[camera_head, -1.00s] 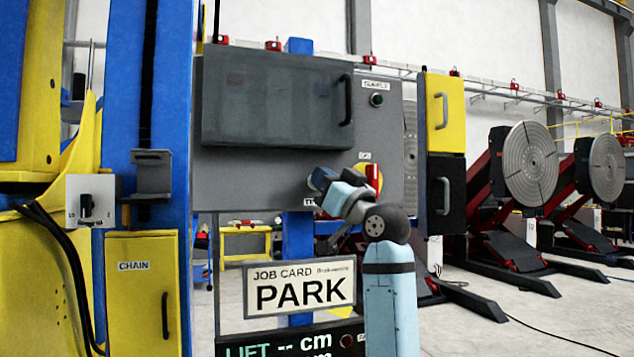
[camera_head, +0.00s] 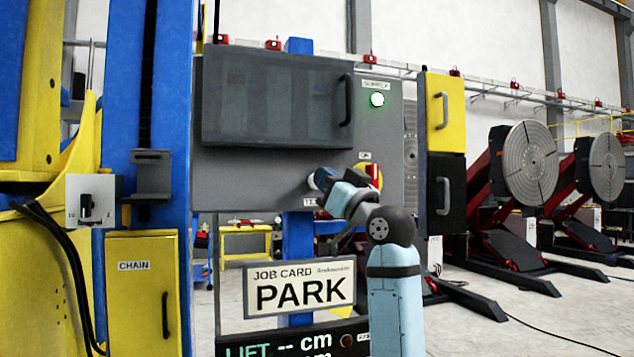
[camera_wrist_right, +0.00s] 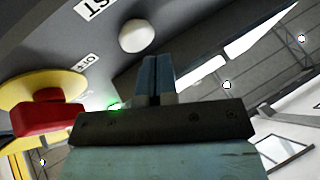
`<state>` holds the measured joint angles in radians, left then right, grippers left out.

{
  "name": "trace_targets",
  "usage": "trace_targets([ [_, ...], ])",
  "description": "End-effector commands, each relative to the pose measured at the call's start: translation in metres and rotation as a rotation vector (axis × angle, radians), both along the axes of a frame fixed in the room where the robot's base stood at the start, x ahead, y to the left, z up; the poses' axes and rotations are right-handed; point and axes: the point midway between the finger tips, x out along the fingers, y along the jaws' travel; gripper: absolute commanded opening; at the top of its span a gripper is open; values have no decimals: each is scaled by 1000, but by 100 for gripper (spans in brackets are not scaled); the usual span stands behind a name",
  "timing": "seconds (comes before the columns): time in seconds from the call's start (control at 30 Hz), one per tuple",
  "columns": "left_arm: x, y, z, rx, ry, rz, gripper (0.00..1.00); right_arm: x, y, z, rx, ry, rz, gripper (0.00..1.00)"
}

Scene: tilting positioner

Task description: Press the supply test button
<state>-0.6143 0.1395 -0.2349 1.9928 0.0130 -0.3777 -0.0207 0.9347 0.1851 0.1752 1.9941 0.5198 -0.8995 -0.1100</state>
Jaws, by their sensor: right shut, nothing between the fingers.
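The supply test button is a white round knob, seen in the right wrist view (camera_wrist_right: 137,36) beside a label partly reading "ST". In the head view the button (camera_head: 311,181) shows at the panel's lower part, just left of my right gripper (camera_head: 323,178). My right gripper's fingers are shut and empty, and they also show in the right wrist view (camera_wrist_right: 157,72). There the fingertips appear slightly apart from the button. The supply lamp (camera_head: 377,99) glows green at the panel's upper right. My left gripper is not in view.
A red rotary switch on a yellow plate (camera_head: 373,173) sits close to the right of my gripper; its red handle (camera_wrist_right: 48,116) also shows in the wrist view. A dark panel door (camera_head: 275,100) is above. A PARK job card (camera_head: 300,288) hangs below.

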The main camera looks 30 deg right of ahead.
Motion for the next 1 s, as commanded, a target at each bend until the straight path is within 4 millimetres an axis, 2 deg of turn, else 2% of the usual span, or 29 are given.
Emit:
trace_targets([
  [0.3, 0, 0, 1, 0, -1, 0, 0, -2, 1, 0, 0, 0, 0, 0],
  [0.8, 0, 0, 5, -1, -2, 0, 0, -46, 11, 0, 0, 0, 1, 0],
  [1.0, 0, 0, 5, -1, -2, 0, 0, -49, 12, 0, 1, 1, 1, 0],
])
